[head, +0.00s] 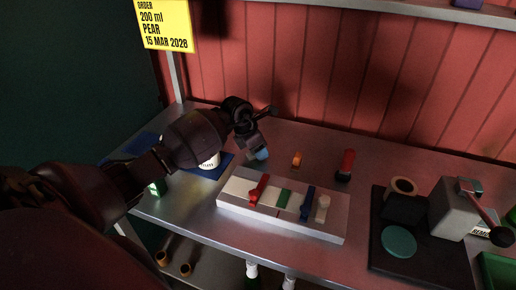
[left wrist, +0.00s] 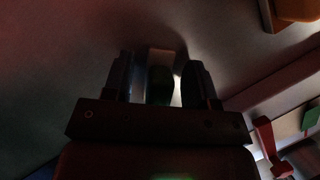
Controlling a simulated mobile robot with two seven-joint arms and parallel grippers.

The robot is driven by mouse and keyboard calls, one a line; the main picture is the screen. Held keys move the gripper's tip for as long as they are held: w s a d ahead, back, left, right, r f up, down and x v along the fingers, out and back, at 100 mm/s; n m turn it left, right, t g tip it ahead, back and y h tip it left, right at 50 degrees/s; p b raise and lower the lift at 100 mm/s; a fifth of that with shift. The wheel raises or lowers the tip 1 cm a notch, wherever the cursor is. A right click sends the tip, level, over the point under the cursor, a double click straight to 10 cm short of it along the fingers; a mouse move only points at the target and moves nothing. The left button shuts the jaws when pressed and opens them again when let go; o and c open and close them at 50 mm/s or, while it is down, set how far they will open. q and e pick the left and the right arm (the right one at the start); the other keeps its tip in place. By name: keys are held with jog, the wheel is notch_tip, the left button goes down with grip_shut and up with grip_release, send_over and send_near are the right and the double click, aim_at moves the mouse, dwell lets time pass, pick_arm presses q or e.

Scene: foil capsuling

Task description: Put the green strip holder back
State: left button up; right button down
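My left gripper (head: 258,152) is low over the table behind the white rack (head: 238,206), pointing down. In the left wrist view its two fingers (left wrist: 160,85) stand apart, with a dark, faintly green upright thing (left wrist: 160,88) between them. It may be the green strip holder; shadow hides its shape, and gaps seem to show beside it. The rack carries a red holder (head: 259,188), a blue holder (head: 307,204) and a white holder (head: 322,209). Between red and blue is a flat green patch (head: 284,198) with no holder standing on it. My right gripper is not in view.
An orange piece (head: 297,159) and a red-topped piece (head: 346,164) stand behind the rack. A blue mat (head: 214,170) with a white item lies left. A dark mat (head: 383,258) with a grey press (head: 452,208) is at right. A yellow order sign (head: 165,24) hangs above.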

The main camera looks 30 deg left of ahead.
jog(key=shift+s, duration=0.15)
pick_arm(q)
jog(key=shift+r, duration=0.25)
jog(key=shift+s+a+r, duration=0.1)
jog(key=shift+r, duration=0.2)
jog(key=v, duration=1.1)
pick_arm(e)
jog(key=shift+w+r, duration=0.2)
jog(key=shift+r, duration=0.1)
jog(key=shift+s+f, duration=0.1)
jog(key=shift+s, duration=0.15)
